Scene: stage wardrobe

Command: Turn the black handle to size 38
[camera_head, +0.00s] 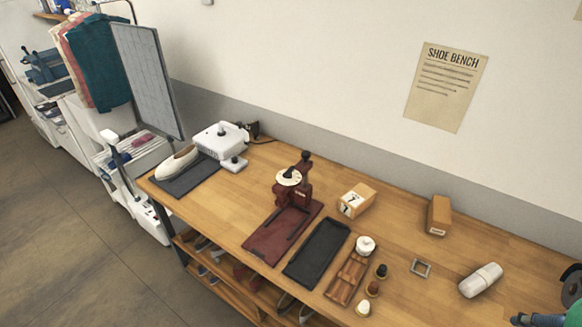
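A dark red device (294,199) stands on the wooden bench near the middle of the view. It carries a round white dial (283,179) with small dark marks, too small to read. A dark knob or pointer sits at the dial's centre, and a black knob (306,156) tops the post behind it. A white machine (219,145) to the left also has a small dark knob on top. I cannot tell for certain which of these is the black handle, or what size it is set to.
A pale shoe (178,162) lies on a dark mat at the left. Right of the device are a black tray (316,254), a wooden tray (336,290), a clock-like wooden box (356,201) and small bottles. A white roll (480,281) lies farther right.

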